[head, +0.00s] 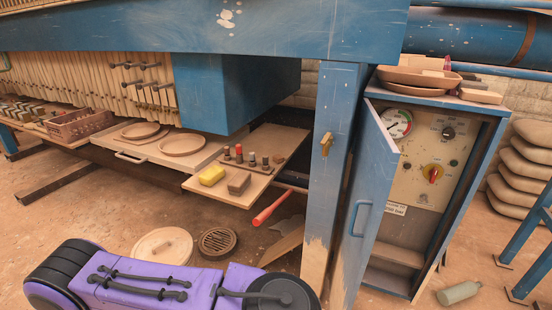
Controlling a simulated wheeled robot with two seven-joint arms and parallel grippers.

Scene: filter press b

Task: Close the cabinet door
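The blue cabinet (486,165) stands at the right, with its front opening exposed. Its blue door (376,185) is open, swung outward at the cabinet's left side. A light-blue bar handle (361,218) is on the door's outer face. Inside is a beige control panel (426,133) with a round gauge (397,123) and a red-and-yellow rotary knob (432,173). A lower part of the interior is partly hidden behind the door. Neither of my grippers is in view.
A blue post (334,130) stands just left of the door. A wooden tray (240,180) with small tools juts out left of it, with a red-handled tool (271,207) below. Bowls (418,77) sit on top.

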